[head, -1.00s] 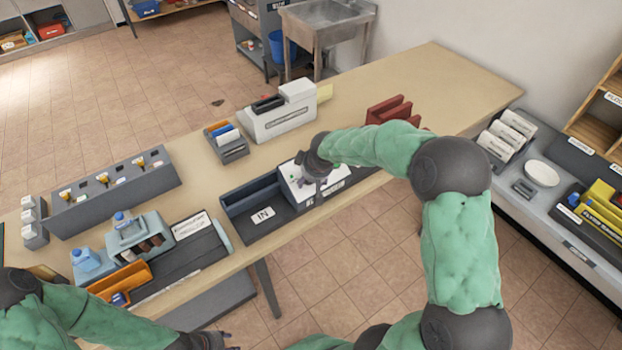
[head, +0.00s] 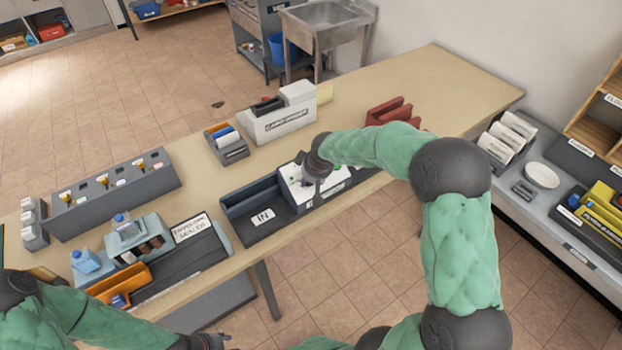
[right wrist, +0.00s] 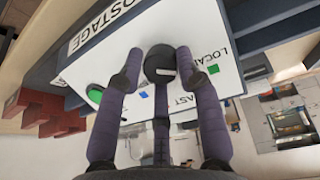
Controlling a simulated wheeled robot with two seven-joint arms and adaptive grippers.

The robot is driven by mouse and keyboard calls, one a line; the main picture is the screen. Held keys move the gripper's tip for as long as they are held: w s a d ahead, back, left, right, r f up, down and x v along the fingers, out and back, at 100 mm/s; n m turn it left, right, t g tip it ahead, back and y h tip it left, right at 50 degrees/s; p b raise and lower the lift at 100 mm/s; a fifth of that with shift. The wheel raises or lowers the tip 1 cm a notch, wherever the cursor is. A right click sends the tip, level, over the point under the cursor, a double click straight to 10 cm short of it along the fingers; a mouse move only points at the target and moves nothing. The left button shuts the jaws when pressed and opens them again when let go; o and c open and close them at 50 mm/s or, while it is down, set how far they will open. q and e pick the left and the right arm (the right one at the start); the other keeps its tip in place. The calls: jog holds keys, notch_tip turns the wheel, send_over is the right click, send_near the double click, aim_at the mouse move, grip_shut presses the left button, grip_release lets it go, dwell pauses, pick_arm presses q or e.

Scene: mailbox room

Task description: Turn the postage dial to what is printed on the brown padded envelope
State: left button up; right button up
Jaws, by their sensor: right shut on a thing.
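The white postage machine (head: 337,187) stands at the table's front edge, right of the IN tray. In the right wrist view its panel (right wrist: 195,25) shows the word POSTAGE, a LOCAL label by a green square, and a partly hidden label ending in AST. My right gripper (head: 313,180) is over the machine. In the right wrist view its fingers (right wrist: 159,64) are shut on the black postage dial (right wrist: 158,58). The dial's white mark faces toward the lower right there. My left gripper (head: 212,341) is partly cut off at the bottom. I cannot make out the brown padded envelope.
The dark IN tray (head: 263,217) adjoins the machine. A labelled sealer (head: 190,228) and an orange bin (head: 122,280) stand further left. A cancelling device (head: 285,120) and a red rack (head: 392,108) stand behind. The table's far right end is clear.

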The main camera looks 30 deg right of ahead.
jog(key=shift+s+a+f, duration=0.1)
jog(key=shift+s+f, duration=0.15)
jog(key=shift+f, duration=0.15)
jog(key=m+y, duration=0.1)
jog(key=m, duration=0.3)
jog(key=shift+s+f+m, duration=0.1)
jog(key=shift+m, duration=0.3)
jog(key=m, duration=0.2)
jog(key=m+y+p, duration=0.1)
jog(key=m, duration=0.2)
jog(key=shift+m+y, duration=0.3)
jog(key=shift+a, duration=0.1)
jog(key=o, duration=1.1)
jog(key=shift+w+r, duration=0.2)
jog(key=shift+r, duration=0.05)
jog(key=shift+d+r, duration=0.2)
jog(key=shift+r, duration=0.05)
jog(key=v, duration=1.1)
jog(key=shift+s+a+r, duration=0.15)
jog(key=shift+s+r, duration=0.05)
jog(key=shift+s, duration=0.05)
